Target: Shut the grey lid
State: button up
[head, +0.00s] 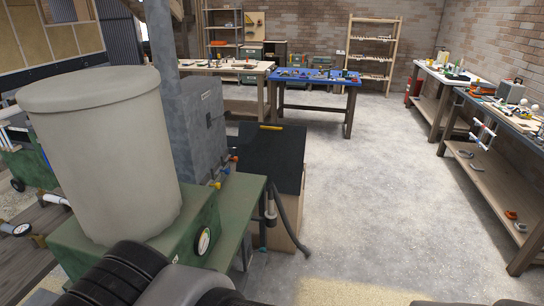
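No open grey lid can be made out for sure. A grey box (510,92) stands on the right-hand workbench, too small in view to tell how its top sits. A large grey-beige drum (105,150) stands close by at the left, with its round top (88,88) level and seemingly closed. My gripper is not in view, so its state and its distance from any lid do not show.
A green-topped stand (235,205) with a gauge, a black-topped box (268,155) and a hanging hose fill the near left. A blue workbench (318,82) stands at the back. The right workbench (518,118) carries clutter. The concrete floor (365,190) between is clear.

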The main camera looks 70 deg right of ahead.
aim_at(277, 151)
jog(key=z, duration=0.45)
jog(key=l+z, duration=0.1)
jog(key=z, duration=0.85)
jog(key=i+z, duration=0.1)
jog(key=z, duration=0.8)
jog(key=i+l, duration=0.15)
jog(key=i, duration=0.35)
jog(key=i+l, duration=0.15)
jog(key=i, duration=0.3)
jog(key=i+l+u, duration=0.1)
jog(key=i, duration=0.4)
jog(key=i+l, duration=0.25)
jog(key=i, duration=0.25)
jog(key=i+l, duration=0.2)
jog(key=i, duration=0.25)
jog(key=i+l, duration=0.2)
jog(key=i, duration=0.3)
jog(key=u, duration=0.05)
